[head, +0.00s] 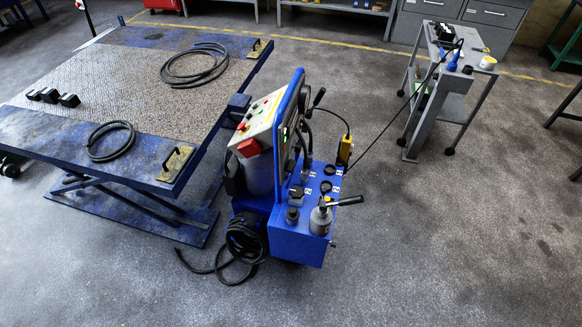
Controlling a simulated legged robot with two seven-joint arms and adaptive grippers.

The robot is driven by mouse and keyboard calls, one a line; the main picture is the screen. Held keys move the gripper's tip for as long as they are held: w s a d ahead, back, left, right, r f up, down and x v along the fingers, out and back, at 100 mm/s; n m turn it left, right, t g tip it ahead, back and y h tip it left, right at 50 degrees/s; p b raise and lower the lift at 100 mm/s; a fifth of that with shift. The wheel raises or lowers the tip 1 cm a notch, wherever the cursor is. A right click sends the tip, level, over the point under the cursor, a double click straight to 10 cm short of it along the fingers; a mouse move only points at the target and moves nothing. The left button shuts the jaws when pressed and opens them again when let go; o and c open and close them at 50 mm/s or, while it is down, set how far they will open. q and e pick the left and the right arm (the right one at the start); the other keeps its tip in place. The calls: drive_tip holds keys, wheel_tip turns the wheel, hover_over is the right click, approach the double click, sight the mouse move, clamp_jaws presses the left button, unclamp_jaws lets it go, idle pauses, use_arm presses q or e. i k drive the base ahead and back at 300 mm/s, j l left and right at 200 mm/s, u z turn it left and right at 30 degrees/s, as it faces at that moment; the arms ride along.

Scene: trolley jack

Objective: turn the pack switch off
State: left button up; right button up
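A blue power pack (290,243) stands on the floor in the middle of the head view. Its sloped pale control panel (262,118) faces left and carries small coloured buttons and a red block (249,148) at its lower corner. A blue upright plate (293,100) beside the panel has black levers and a small green light, seen nearly edge-on. Several black fittings and a grey cylinder with a black handle (347,201) sit on the blue top. I cannot tell which part is the pack switch or how it is set. Neither of my grippers is in view.
A blue lift table (60,125) with hoses and black blocks stands close on the left. A grey trolley (468,108) stands at the back right, with a black cable running to the pack. Black hose (225,272) lies on the floor by the pack. Floor at front right is clear.

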sight(289, 166)
drive_tip(key=i+l+u, duration=0.1)
drive_tip(key=l+u, duration=0.2)
drive_tip(key=l, duration=0.65)
drive_tip(key=l+u, duration=0.3)
drive_tip(key=l, duration=0.65)
drive_tip(key=i+l+u, duration=0.2)
drive_tip(key=l, duration=0.15)
drive_tip(key=i+l+u, duration=0.25)
drive_tip(key=l, duration=0.15)
drive_tip(key=l+u, duration=0.2)
drive_tip(key=l, duration=0.2)
drive_tip(key=i+l+u, duration=0.2)
drive_tip(key=l, duration=0.2)
drive_tip(key=l+u, duration=0.2)
drive_tip(key=l, duration=0.25)
drive_tip(key=k, duration=0.05)
